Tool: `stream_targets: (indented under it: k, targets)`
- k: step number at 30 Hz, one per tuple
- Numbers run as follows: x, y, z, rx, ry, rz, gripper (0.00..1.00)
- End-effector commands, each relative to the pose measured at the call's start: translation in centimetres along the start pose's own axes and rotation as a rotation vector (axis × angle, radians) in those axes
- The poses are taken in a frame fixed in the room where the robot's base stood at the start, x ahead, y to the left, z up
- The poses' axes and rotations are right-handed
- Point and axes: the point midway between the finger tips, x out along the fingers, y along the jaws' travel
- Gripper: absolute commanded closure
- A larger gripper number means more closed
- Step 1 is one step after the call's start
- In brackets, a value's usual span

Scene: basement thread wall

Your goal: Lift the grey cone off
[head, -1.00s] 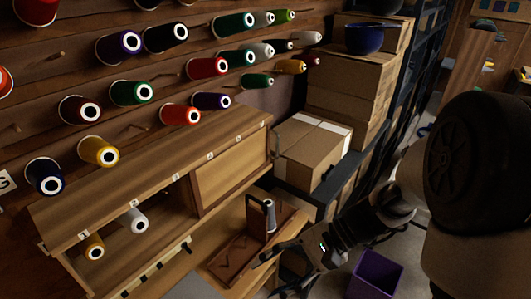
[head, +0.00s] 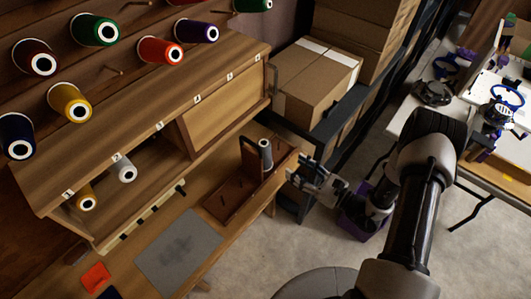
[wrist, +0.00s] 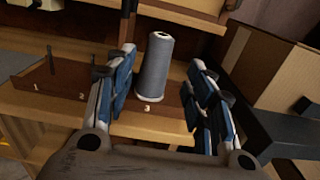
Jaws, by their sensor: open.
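The grey cone (head: 265,153) stands upright on a dark wooden peg rack (head: 228,202) on the bench. In the wrist view the cone (wrist: 155,68) is at the rack's end marked 3; pegs by 1 and 2 are bare. My gripper (head: 301,172) is open and empty, to the right of the cone and a little nearer in the head view. In the wrist view its fingers (wrist: 162,80) point toward the cone, one to each side in the picture. I see no contact. The cone's back is hidden.
A wooden cabinet (head: 225,105) with numbered places stands behind the bench. A cardboard box (head: 312,82) on a dark shelf is close behind right. A grey mat (head: 178,252) lies on the bench.

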Motion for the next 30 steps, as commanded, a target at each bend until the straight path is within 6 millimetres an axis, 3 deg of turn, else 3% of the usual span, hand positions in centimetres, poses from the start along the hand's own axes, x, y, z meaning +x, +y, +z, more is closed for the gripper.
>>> stream_targets:
  k: [3, 10, 20, 30]
  targets:
    - [2.9, 0.2, -0.1, -0.001, -0.001, 0.009, 0.51]
    - [7.6, 0.2, -0.1, -0.002, -0.001, 0.007, 0.51]
    - [10.4, 0.1, -0.1, -0.002, 0.000, 0.005, 0.51]
    - [14.7, -0.2, -0.1, -0.001, 0.000, 0.004, 0.51]
